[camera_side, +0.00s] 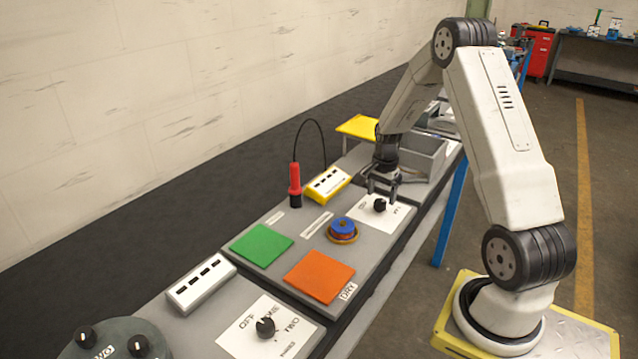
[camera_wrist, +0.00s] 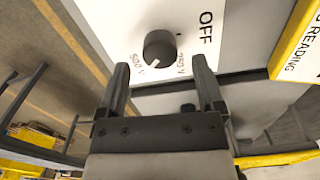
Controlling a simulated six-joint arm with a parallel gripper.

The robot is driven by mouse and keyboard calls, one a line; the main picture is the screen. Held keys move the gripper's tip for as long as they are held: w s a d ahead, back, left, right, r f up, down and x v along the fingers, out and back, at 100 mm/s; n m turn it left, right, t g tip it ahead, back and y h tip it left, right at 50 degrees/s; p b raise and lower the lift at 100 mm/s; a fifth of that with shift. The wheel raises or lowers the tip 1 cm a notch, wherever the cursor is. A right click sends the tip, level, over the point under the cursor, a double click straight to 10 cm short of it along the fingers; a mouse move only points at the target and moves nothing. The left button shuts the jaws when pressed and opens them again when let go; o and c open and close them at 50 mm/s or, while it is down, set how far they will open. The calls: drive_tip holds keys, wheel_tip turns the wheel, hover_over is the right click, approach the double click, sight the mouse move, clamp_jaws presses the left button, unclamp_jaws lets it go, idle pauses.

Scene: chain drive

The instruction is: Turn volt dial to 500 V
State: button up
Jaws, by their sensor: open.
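The volt dial (camera_side: 380,205) is a black round knob on a white plate at the far right of the grey bench panel. In the wrist view the dial (camera_wrist: 159,48) sits on its plate, with "OFF" to the upper right, "500 V" to the lower left and a second, partly legible voltage label to the right. My gripper (camera_side: 383,187) points down just above the dial. In the wrist view its fingers (camera_wrist: 160,66) are apart and empty, short of the knob.
A yellow meter box (camera_side: 328,184) and a red probe (camera_side: 295,186) with a black cable stand left of the dial. A copper coil with a blue top (camera_side: 342,230), a green pad (camera_side: 262,245) and an orange pad (camera_side: 318,276) lie nearer. A grey tray (camera_side: 425,158) is behind.

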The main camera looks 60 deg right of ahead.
sight(380, 201)
drive_tip(key=shift+r, duration=2.4)
drive_tip(key=w+a+r+n+t, duration=0.1)
drive_tip(key=a+r+n, duration=0.2)
drive_tip(key=a+n, duration=1.05)
drive_tip(key=s+a+n, duration=0.2)
drive_tip(key=s+a, duration=0.1)
drive_tip(key=a, duration=0.5)
drive_tip(key=s+a+n+t, duration=0.1)
drive_tip(key=s+a+n, duration=0.2)
drive_tip(key=a, duration=0.6)
drive_tip(key=shift+s+a+r+n+t, duration=0.25)
drive_tip(key=shift+s+r+n+t, duration=0.15)
drive_tip(key=shift+s, duration=0.3)
